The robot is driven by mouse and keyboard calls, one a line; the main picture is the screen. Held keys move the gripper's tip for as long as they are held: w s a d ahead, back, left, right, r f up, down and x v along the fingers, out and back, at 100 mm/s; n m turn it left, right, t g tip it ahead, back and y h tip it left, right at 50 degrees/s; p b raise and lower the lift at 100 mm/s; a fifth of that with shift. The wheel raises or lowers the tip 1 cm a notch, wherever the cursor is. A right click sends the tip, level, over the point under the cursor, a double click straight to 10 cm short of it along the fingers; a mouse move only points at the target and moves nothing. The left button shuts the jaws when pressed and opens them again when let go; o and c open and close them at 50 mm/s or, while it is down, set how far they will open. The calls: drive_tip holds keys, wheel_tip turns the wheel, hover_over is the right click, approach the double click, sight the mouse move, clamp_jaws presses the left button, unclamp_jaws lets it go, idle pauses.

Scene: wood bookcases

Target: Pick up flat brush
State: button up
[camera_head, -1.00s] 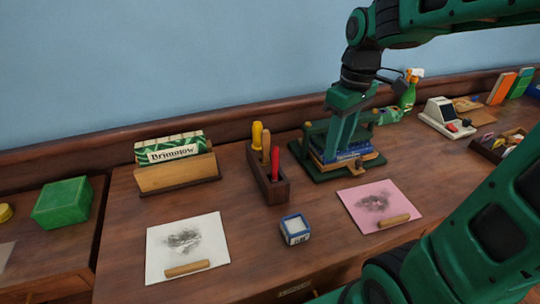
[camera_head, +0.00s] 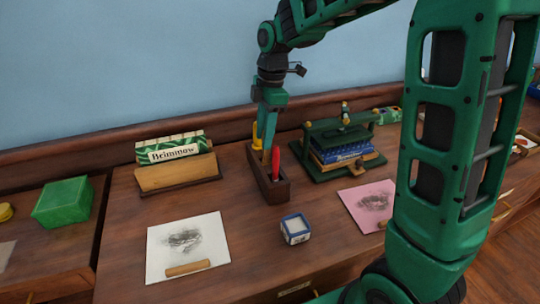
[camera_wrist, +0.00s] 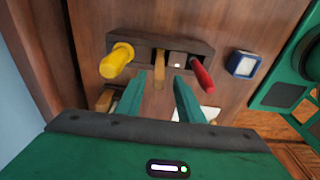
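A dark wood tool holder (camera_head: 272,191) holds three upright tools: a yellow-handled one (camera_head: 256,136), a wooden-handled one (camera_head: 266,158) in the middle and a red-handled one (camera_head: 276,163). Their lower ends are hidden, so I cannot tell for certain which is the flat brush. My gripper (camera_head: 267,140) is above the holder, pointing down. In the wrist view my gripper (camera_wrist: 161,86) is open, and the wooden handle (camera_wrist: 159,73) appears between its fingertips. The yellow handle (camera_wrist: 117,60) is left of the fingers and the red handle (camera_wrist: 202,76) is to the right. No grasp shows.
A green press (camera_head: 340,150) with books stands right of the holder, and a card box (camera_head: 178,173) stands to the left. A small blue-and-white box (camera_head: 295,229) is in front. Two sheets with smudged drawings, one white (camera_head: 158,245) and one pink (camera_head: 357,210), lie nearby.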

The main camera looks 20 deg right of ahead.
sight(263, 163)
drive_tip(key=shift+w+d+f, duration=0.1)
drive_tip(key=shift+w+f, duration=0.05)
drive_tip(key=shift+f, duration=1.25)
drive_tip(key=shift+w+f, duration=0.1)
drive_tip(key=shift+f, duration=1.25)
clamp_jaws()
